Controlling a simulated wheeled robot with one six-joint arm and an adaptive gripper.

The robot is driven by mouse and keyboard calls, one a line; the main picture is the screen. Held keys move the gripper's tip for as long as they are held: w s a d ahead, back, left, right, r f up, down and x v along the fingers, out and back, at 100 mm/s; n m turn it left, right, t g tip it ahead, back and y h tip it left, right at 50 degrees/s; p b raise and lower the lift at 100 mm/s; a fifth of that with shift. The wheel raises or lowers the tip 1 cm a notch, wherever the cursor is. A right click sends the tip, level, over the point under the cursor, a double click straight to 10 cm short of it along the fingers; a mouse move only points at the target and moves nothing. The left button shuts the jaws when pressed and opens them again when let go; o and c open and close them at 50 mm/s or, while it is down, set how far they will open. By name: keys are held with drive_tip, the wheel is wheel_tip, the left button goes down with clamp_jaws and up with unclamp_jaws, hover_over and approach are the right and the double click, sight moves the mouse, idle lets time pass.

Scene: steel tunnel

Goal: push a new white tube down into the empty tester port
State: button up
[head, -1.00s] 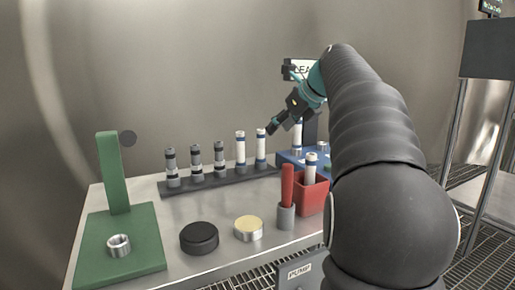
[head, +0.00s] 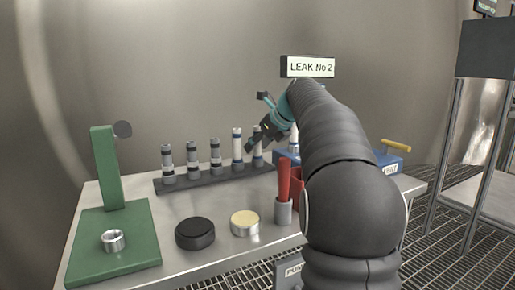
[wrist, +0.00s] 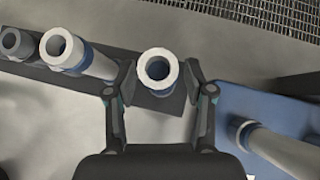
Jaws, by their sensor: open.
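The end white tube (head: 258,150) shows from above in the wrist view (wrist: 158,72), between the fingers. My gripper (wrist: 160,88) is open around it, with a gap on each side. The other white tube (head: 237,146) stands to its left, outside the left finger in the wrist view (wrist: 66,52). The blue tester (head: 388,160) is mostly behind my arm. A white tube (head: 294,140) stands at the tester, also in the wrist view (wrist: 280,148). I cannot see an empty port.
Several grey-black tubes (head: 191,163) fill the rack's left part. A black puck (head: 195,233), a cream-topped disc (head: 245,223) and a green stand (head: 106,170) occupy the front and left.

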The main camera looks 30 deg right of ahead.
clamp_jaws()
drive_tip(key=shift+r, duration=0.1)
idle(0.3)
